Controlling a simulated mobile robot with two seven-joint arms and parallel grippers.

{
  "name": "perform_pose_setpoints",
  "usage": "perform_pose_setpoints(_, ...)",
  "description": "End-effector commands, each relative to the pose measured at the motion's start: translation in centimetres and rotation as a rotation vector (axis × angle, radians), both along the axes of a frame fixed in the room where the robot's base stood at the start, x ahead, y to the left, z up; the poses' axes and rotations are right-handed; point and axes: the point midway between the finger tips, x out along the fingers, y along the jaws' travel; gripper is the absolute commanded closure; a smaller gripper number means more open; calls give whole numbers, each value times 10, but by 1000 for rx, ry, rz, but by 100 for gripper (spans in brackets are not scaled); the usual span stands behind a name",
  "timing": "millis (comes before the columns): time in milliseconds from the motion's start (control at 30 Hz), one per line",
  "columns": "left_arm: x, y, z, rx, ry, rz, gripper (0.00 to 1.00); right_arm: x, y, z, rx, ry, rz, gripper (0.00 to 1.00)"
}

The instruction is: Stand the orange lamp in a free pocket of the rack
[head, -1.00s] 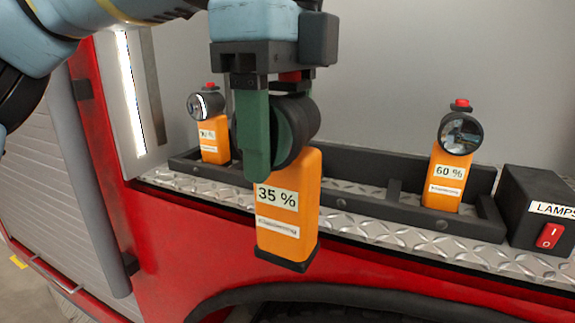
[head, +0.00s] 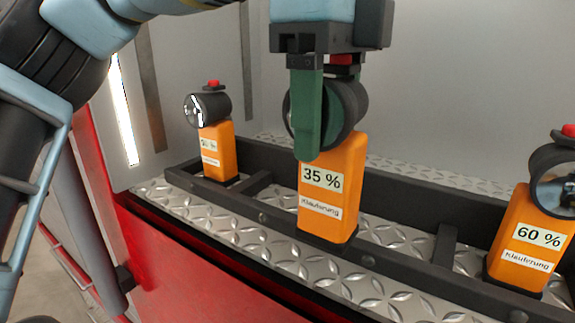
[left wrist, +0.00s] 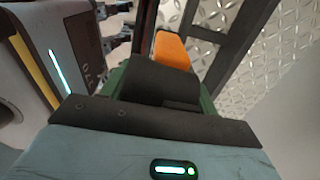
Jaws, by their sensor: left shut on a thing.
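The orange lamp (head: 328,200) marked 35 % hangs upright from my left gripper (head: 320,120), whose green fingers are shut on its dark round head. In the head view the lamp's base overlaps the front rail of the black rack (head: 390,273), at the middle section. I cannot tell whether the base is inside the pocket or just above it. In the left wrist view the lamp's orange body (left wrist: 172,50) shows beyond its dark head, beside dark rack bars (left wrist: 203,35). My right gripper is not in view.
An orange lamp (head: 218,150) stands in the rack's left pocket. Another, marked 60 % (head: 530,240), stands in the right one. The middle section between the dividers holds no standing lamp. The rack sits on a silver tread-plate shelf (head: 350,290) with a grey wall (head: 460,80) behind.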

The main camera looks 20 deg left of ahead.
Motion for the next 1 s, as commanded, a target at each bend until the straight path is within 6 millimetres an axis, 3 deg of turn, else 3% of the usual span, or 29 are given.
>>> perform_pose_setpoints(500, 81, 75, -10, -3, 1, 6, 100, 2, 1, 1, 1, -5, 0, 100)
perform_pose_setpoints(1000, 104, 97, -12, -2, -1, 4, 100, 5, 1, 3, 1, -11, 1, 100)
